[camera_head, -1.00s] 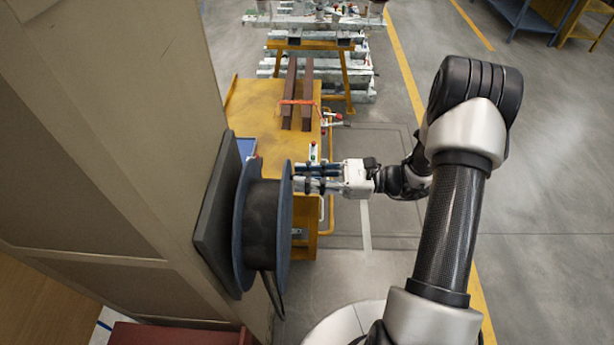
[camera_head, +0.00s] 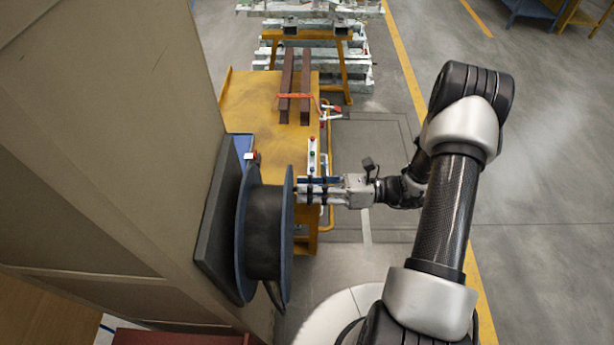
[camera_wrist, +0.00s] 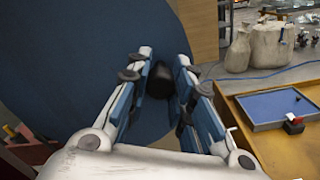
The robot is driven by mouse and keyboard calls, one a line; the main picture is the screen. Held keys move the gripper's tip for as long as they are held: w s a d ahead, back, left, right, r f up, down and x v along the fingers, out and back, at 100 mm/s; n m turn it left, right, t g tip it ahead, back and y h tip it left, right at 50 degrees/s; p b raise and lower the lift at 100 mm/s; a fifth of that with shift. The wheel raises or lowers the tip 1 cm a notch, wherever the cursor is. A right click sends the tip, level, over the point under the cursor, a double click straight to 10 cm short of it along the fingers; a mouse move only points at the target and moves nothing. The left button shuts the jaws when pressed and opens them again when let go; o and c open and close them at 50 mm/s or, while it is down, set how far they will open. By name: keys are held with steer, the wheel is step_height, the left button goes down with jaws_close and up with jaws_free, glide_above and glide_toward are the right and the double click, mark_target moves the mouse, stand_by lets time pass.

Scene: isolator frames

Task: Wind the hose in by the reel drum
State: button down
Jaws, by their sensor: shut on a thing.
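The reel drum (camera_head: 284,250) is mounted on a dark plate on the side of a beige cabinet. It has blue-grey flanges, and the outer one fills the left of the wrist view (camera_wrist: 60,60). The dark hose (camera_head: 265,225) is wound between the flanges, and a loose end (camera_head: 275,295) hangs below. My gripper (camera_head: 306,190) is at the outer flange. In the wrist view its fingers (camera_wrist: 160,85) are shut on a short dark handle (camera_wrist: 159,78) that stands out from the flange. The fingers partly hide the handle.
A yellow table (camera_head: 250,95) stands behind the reel, bearing brown bars (camera_head: 287,85) and a blue tray (camera_wrist: 268,106). The beige cabinet (camera_head: 110,130) closes off the left. Pale sacks (camera_wrist: 270,45) stand farther back. The floor at right is open.

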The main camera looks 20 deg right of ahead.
steer(key=s+a+f+m+b, duration=0.2)
steer(key=s+f+m, duration=0.5)
steer(key=f+m, duration=0.6)
steer(key=s+a+r+m+p, duration=0.2)
steer(key=s+m, duration=0.6)
steer(key=m, duration=0.4)
steer(key=shift+s+a+r, duration=0.4)
steer(key=shift+a+r, duration=0.15)
steer(key=shift+r, duration=0.05)
steer(key=c, duration=1.4)
jaws_free()
steer(key=shift+o, duration=0.2)
